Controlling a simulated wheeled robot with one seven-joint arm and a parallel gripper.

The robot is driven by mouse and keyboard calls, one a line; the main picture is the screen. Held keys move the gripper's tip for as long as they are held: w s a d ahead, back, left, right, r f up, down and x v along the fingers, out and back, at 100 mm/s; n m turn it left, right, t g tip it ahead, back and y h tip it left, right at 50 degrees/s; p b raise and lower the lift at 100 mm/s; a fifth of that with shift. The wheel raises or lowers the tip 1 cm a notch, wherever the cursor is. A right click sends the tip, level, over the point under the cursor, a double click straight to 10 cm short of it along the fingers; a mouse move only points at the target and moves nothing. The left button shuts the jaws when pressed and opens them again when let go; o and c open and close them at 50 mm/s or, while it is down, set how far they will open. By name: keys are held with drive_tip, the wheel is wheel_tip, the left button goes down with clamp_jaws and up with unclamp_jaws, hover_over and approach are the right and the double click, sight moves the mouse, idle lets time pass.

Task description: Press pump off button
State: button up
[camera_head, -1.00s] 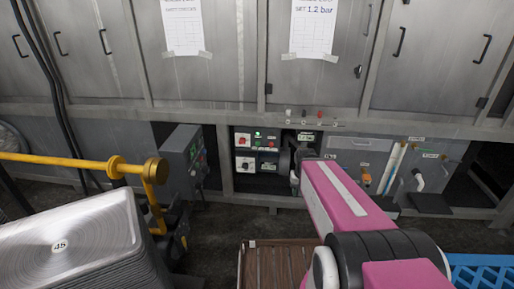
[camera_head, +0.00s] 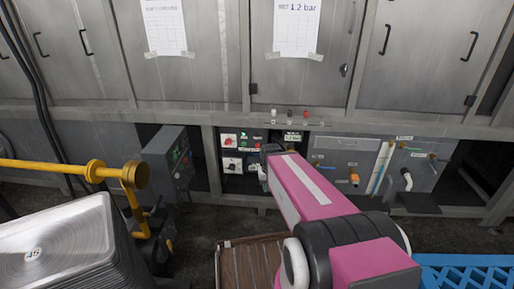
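A control box (camera_head: 243,143) with small buttons, red knobs and a lit green lamp sits in the low opening under the steel cabinets, near the middle of the head view. The buttons are too small to read, so I cannot tell which one is pump off. My pink arm reaches from the lower right toward the box's right side. My gripper (camera_head: 272,149) shows only as a dark shape at the arm's far end, overlapping the box's right edge. Its fingers are hidden, and contact cannot be judged.
A yellow pipe (camera_head: 65,167) and stacked metal pans (camera_head: 60,245) are at left. Pipes and valves (camera_head: 385,165) are at right. A brown slatted crate (camera_head: 240,262) and blue crate (camera_head: 470,272) lie below.

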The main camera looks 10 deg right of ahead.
clamp_jaws()
idle(1.5)
